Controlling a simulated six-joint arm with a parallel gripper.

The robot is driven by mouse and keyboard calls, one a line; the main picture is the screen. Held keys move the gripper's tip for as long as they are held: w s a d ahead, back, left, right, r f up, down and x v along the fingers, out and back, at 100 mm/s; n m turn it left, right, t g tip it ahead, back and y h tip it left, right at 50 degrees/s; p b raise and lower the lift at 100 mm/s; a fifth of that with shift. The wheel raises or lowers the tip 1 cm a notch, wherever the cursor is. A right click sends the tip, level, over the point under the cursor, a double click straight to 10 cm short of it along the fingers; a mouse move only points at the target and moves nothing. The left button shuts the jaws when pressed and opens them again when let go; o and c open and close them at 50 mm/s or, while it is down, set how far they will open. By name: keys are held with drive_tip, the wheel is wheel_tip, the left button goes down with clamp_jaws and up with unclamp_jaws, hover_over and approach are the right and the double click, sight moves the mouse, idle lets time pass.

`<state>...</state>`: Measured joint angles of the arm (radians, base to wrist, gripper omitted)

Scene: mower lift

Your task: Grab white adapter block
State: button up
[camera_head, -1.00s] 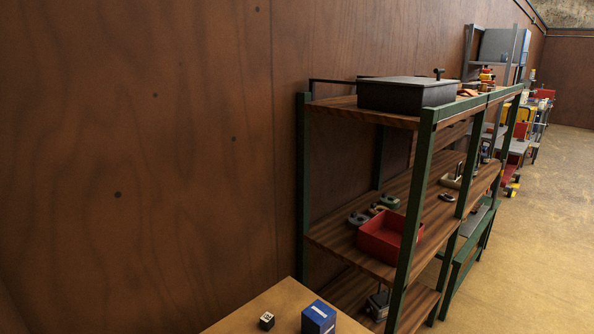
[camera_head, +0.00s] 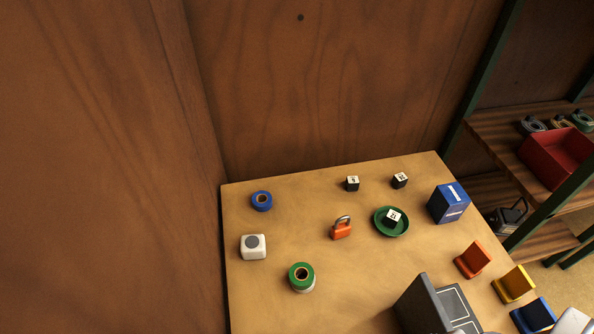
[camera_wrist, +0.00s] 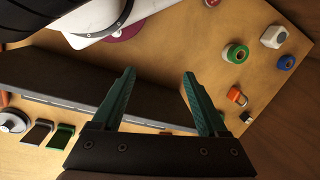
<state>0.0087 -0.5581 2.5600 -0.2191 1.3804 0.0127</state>
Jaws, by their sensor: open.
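The white adapter block (camera_head: 253,247), a rounded white cube with a grey round spot on top, stands near the left edge of the wooden table (camera_head: 270,310). It also shows at the upper right of the wrist view (camera_wrist: 273,36). My gripper (camera_wrist: 159,75) is open, with two green fingers spread apart and nothing between them. In the wrist view the block lies beyond and to the right of the fingers, well apart from them. My gripper does not show in the head view.
Near the block are a blue tape roll (camera_head: 261,200), a green-topped roll (camera_head: 301,276) and an orange padlock (camera_head: 342,230). A green dish (camera_head: 378,228) holds a small numbered cube. A dark grey box (camera_head: 425,300) stands at the front. Wooden walls border the table's left and back.

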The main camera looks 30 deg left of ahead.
idle(0.4)
drive_tip(key=o, duration=0.4)
drive_tip(key=w+a+f+n+t, duration=0.1)
drive_tip(key=w+a+n, duration=0.2)
drive_tip(key=w+a, duration=0.25)
drive_tip(key=n+t+y, duration=0.5)
drive_tip(key=n+t, duration=0.4)
drive_tip(key=t, duration=0.1)
hover_over(254, 235)
drive_tip(key=s, duration=0.2)
drive_tip(key=f, duration=0.8)
drive_tip(key=d+f, duration=0.1)
drive_tip(key=f, duration=0.3)
drive_tip(key=shift+w+f, duration=0.2)
wheel_tip(254, 235, down, 7)
drive_tip(key=shift+a+f, duration=0.1)
drive_tip(key=shift+a, duration=0.05)
drive_tip(key=shift+x, duration=0.9)
drive_tip(key=shift+w+a, duration=0.25)
drive_tip(key=shift+w, duration=0.1)
